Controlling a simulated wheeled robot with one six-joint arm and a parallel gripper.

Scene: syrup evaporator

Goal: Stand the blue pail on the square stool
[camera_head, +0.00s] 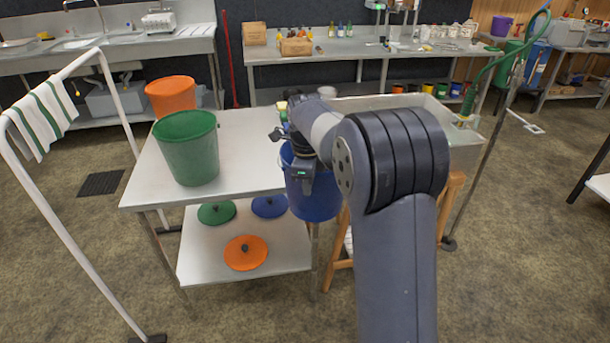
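The blue pail (322,203) hangs upright at the right front corner of the metal table, its bottom below the level of the tabletop with no support visible under it. My gripper (301,178) is at the pail's near left rim. Its fingers are not clearly visible, but the pail's hanging position shows it is held. Wooden legs, seemingly of the square stool (454,188), show on both sides of my arm to the right of the pail. My arm hides most of the stool, including its seat.
A green pail (187,150) and an orange pail (171,95) are at the left of the metal table (245,140). Lids lie on its lower shelf (285,247). A white rail frame (60,228) stands left. A metal pan (455,118) is behind my arm. Open floor lies right.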

